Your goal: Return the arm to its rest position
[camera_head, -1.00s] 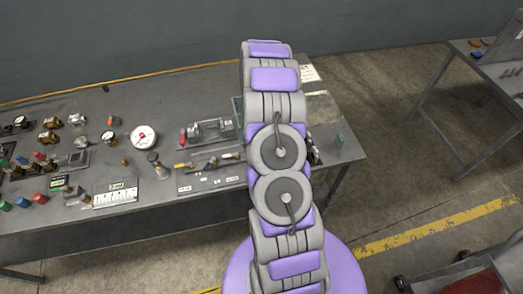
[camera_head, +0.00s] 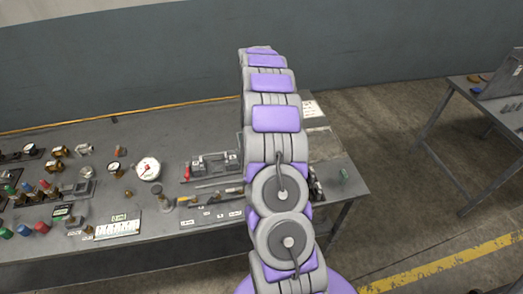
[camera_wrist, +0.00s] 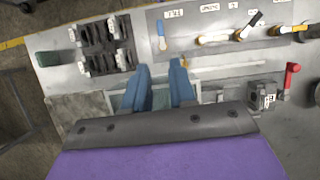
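My arm (camera_head: 275,120) shows in the head view as a chain of grey and purple links, stretched up and away over the workbench (camera_head: 205,258). It is not folded in. My gripper is hidden behind the links there. In the wrist view my gripper (camera_wrist: 161,68) shows two blue fingers with a gap between them. It is open, with nothing seen held. The fingers are above the bench top, over a shallow grey tray (camera_wrist: 205,97). How high they are is hard to tell.
The bench carries a round white gauge (camera_head: 148,169), colored knobs, brass fittings and a red-handled valve (camera_wrist: 291,72). A panel with yellow-handled levers (camera_wrist: 280,30) lies beside the gripper. A second table (camera_head: 455,140) stands at the right. Floor is clear between the tables.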

